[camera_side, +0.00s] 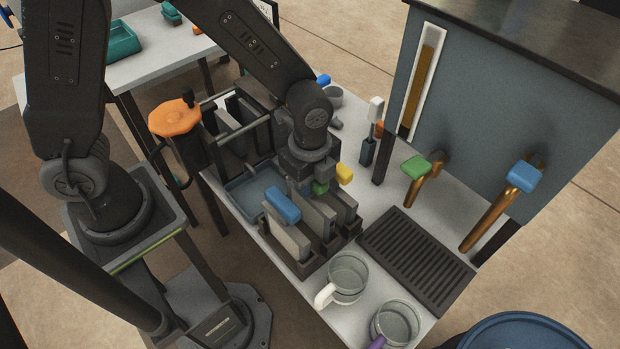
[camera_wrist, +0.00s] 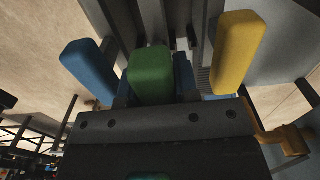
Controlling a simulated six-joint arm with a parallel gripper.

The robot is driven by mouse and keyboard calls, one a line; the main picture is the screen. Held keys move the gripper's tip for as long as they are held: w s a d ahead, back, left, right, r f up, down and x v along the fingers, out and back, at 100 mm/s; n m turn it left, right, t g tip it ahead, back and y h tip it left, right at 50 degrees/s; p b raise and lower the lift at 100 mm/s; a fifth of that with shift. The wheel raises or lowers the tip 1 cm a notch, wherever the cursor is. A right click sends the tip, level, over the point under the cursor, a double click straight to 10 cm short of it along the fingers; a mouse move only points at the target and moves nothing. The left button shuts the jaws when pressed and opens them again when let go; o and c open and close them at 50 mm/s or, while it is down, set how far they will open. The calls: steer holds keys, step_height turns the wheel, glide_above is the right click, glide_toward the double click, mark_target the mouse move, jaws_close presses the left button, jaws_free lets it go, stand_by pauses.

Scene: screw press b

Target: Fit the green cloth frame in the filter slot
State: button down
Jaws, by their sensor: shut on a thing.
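The green cloth frame's handle (camera_side: 320,187) is between the jaws of my gripper (camera_side: 318,182), which is shut on it. In the wrist view the green handle (camera_wrist: 151,75) is upright between the fingers. Its panel stands in the dark rack (camera_side: 312,262), between the blue-handled frame (camera_side: 283,205) and the yellow-handled frame (camera_side: 344,173). I cannot tell whether it is lifted at all. The screw press (camera_side: 238,118), with dark upright plates and an orange handwheel (camera_side: 175,117), stands at the left end of the table. My arm partly hides it, and the filter slot is not clear.
A blue-grey tray (camera_side: 252,190) lies between press and rack. A black drain grille (camera_side: 415,258) and two clear jugs (camera_side: 348,275) (camera_side: 396,322) are at the right and front. A grey cabinet with green (camera_side: 415,167) and blue (camera_side: 524,175) tap handles stands behind.

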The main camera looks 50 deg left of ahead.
steer(key=shift+r, duration=0.1)
steer(key=shift+r, duration=2.45)
